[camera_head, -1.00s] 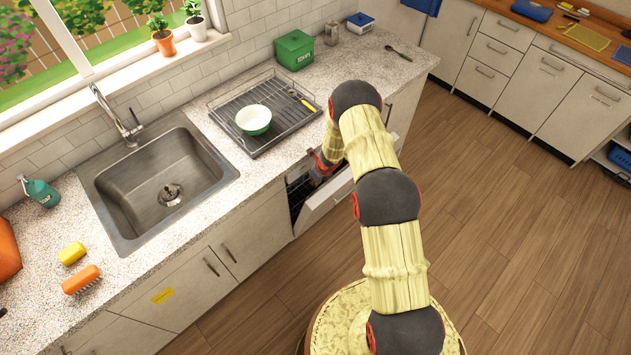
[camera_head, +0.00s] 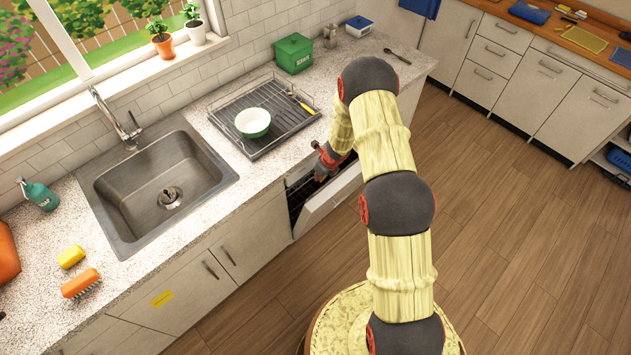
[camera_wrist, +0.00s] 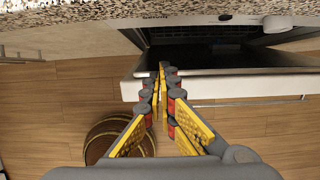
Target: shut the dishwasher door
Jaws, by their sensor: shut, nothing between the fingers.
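The dishwasher door (camera_head: 328,208) is a white panel under the counter's front edge in the head view. It stands partly open, tilted outward, with a dark gap behind it. In the wrist view, its pale outer edge (camera_wrist: 225,88) and dark inner face (camera_wrist: 225,57) lie across the upper middle, with a bar handle along the outside. My gripper (camera_wrist: 163,68) is shut and empty. Its tips overlap the door's upper edge in the wrist view; I cannot tell whether they touch.
The speckled counter (camera_head: 265,170) overhangs the opening. A drying rack (camera_head: 290,125) with a white-green bowl (camera_head: 253,122) sits above it, beside the sink (camera_head: 160,195). The wooden floor (camera_head: 500,240) to the right is clear.

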